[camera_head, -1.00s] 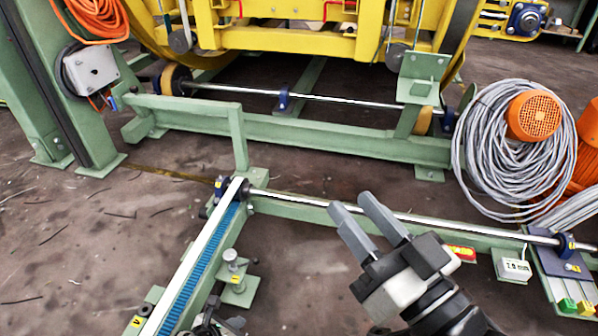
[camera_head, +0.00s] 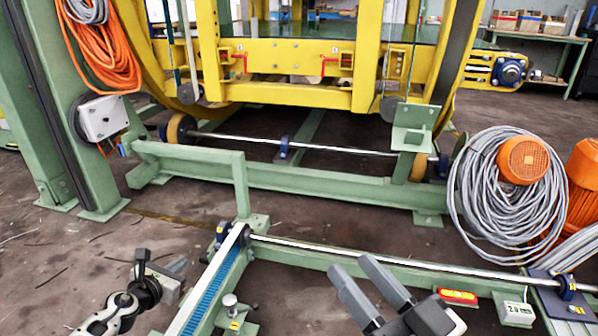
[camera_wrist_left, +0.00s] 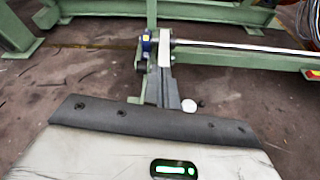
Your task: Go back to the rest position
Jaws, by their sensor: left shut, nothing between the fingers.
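In the head view my left gripper (camera_head: 180,267) is at the lower left, to the left of the green rail with the blue strip. Its small grey fingers are shut and empty, apart from the rail. My right gripper (camera_head: 352,267) is at the bottom, right of that rail, its two grey fingers parallel with a gap between them and nothing held. It is open and points up and left toward the steel shaft.
The green rail (camera_head: 203,290) and steel shaft (camera_head: 400,257) lie between and beyond my grippers. A red device (camera_head: 458,296) and a small white display box (camera_head: 514,313) sit at right. The yellow ring machine (camera_head: 290,60) stands behind. A grey cable coil (camera_head: 470,205) is at right.

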